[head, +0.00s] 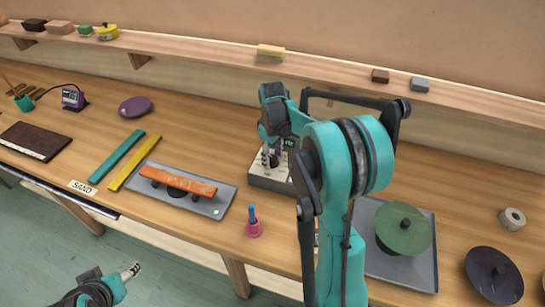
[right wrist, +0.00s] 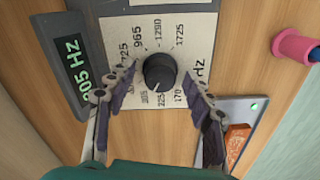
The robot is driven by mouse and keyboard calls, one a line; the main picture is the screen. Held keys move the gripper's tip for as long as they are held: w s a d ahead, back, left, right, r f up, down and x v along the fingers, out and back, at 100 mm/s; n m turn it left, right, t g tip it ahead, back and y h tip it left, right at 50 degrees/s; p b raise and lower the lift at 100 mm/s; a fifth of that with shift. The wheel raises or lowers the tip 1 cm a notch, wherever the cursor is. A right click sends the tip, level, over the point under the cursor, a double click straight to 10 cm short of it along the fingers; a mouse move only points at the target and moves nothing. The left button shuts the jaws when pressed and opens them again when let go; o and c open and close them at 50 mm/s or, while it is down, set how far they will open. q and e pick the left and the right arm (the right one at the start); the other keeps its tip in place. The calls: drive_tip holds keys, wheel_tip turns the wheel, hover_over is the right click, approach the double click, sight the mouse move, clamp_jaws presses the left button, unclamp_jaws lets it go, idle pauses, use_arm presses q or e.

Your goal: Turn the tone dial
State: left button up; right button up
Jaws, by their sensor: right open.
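The tone dial is a round black knob (right wrist: 159,72) on a pale scale plate (right wrist: 185,35) with printed numbers, in the right wrist view. A dark display (right wrist: 73,67) beside it shows green digits ending in 05 Hz; the first digit is hard to read. In the head view the dial box (head: 262,180) stands on the bench, mostly hidden by my right arm. My right gripper (right wrist: 158,78) is open, one finger on each side of the knob; contact cannot be told. My left gripper (head: 131,271) is at the lower left, off the bench front, its jaws too small to judge.
A green disc (head: 404,230) on a tray and a dark disc (head: 494,275) are right. A wall shelf (head: 340,76) runs behind.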

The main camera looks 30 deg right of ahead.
drive_tip(key=shift+c, duration=0.2)
drive_tip(key=c, duration=1.1)
drive_tip(key=shift+m, duration=0.4)
drive_tip(key=shift+m+p, duration=0.55)
drive_tip(key=shift+m, duration=2.15)
drive_tip(key=o, duration=1.1)
drive_tip(key=shift+o, duration=0.2)
